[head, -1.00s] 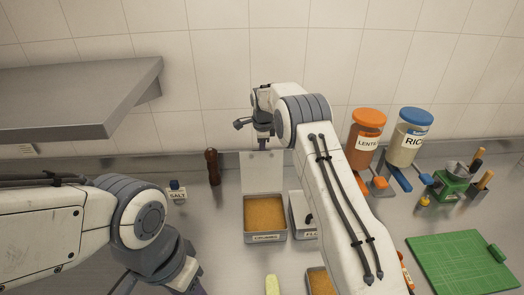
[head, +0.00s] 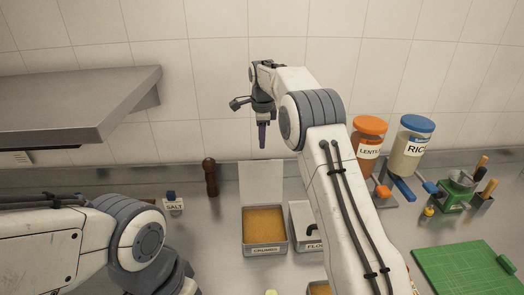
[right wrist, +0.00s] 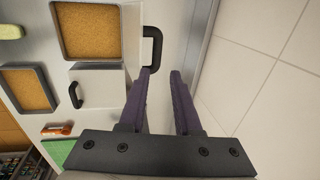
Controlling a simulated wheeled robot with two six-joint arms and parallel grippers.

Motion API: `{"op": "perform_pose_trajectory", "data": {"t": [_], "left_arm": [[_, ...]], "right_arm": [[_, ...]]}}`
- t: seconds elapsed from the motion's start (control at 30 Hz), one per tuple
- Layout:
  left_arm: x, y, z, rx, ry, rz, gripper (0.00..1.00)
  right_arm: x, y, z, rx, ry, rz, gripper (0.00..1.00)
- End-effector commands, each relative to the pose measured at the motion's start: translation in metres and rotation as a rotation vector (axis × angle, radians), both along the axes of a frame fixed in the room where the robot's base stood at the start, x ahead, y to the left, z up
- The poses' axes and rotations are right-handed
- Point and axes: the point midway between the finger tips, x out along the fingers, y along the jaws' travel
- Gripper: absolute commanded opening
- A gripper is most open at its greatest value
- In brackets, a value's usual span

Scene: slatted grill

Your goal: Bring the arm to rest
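My right gripper (head: 262,138) is raised above the back of the counter, in front of the tiled wall, pointing down. In the right wrist view its two purple fingers (right wrist: 161,74) stand apart with nothing between them. The open crumbs tin (head: 264,224) lies below it, lid upright at the back. The lid's black handle (right wrist: 153,48) shows near one fingertip in the right wrist view; I cannot tell whether they are apart by depth there, but the head view shows the gripper above the lid. My left arm enters at lower left; its gripper is outside the frame.
A steel shelf (head: 75,105) juts out at upper left. A salt shaker (head: 173,204) and a brown pepper mill (head: 210,177) stand at the back. The closed flour tin (head: 304,222) is beside the crumbs. Lentil (head: 367,148) and rice (head: 411,148) jars stand right of my arm, behind a green board (head: 463,272).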

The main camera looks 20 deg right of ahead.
Motion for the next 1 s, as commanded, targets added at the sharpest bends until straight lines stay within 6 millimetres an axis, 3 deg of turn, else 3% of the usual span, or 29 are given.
{"op": "perform_pose_trajectory", "data": {"t": [0.43,0.57,0.67,0.77,1.0], "left_arm": [[0.000,0.000,-0.002,0.000,0.000,0.000,0.50],[0.000,0.000,-0.005,0.000,0.000,0.000,0.50],[0.000,0.000,-0.011,0.000,0.000,0.000,0.50],[0.000,0.000,-0.017,0.000,0.000,0.000,0.50],[0.000,0.000,-0.032,0.000,0.000,0.001,0.50]], "right_arm": [[-0.003,0.002,0.007,0.001,0.004,0.005,0.32],[-0.013,0.020,0.010,-0.006,0.010,0.094,0.32],[-0.035,0.053,0.014,-0.020,0.023,0.267,0.32],[-0.070,0.092,0.017,-0.040,0.037,0.499,0.32],[-0.179,0.162,0.012,-0.086,0.055,1.073,0.32]]}}
